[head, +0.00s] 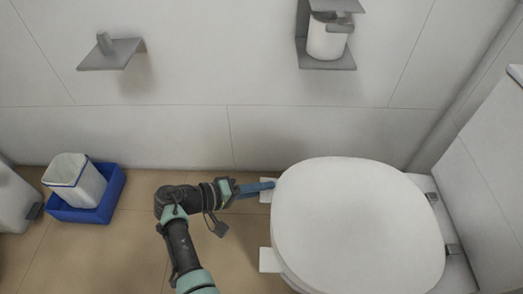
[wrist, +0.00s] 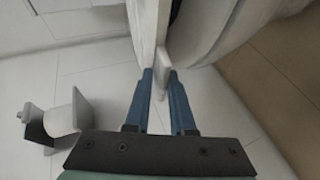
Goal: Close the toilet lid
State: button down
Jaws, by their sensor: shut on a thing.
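The white toilet lid (head: 355,225) lies over the bowl in the head view, looking flat or nearly so. In the wrist view the lid (wrist: 146,35) is a thin white panel beside the rounded bowl (wrist: 210,25), with a dark gap between them. My gripper (head: 268,186) is at the toilet's front left edge. In the wrist view my gripper (wrist: 160,75) has its blue fingers on either side of a small white tab (wrist: 163,60) and is shut on it. I cannot tell whether the tab belongs to the lid or the seat.
A second white tab (head: 269,260) sticks out nearer the camera. The cistern (head: 490,165) stands at the right. A blue tray with a white bin (head: 78,182) is on the floor at left. A paper roll (head: 327,38) hangs on the wall.

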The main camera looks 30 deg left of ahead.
jog(key=shift+w+d, duration=0.25)
jog(key=shift+d, duration=0.1)
jog(key=c, duration=1)
grip_release()
jog(key=shift+o, duration=0.2)
jog(key=shift+s+a, duration=0.1)
jog(key=shift+a, duration=0.05)
jog(key=shift+s+a+r, duration=0.2)
jog(key=p+v, duration=0.3)
jog(key=v, duration=0.9)
jog(key=shift+s, duration=0.1)
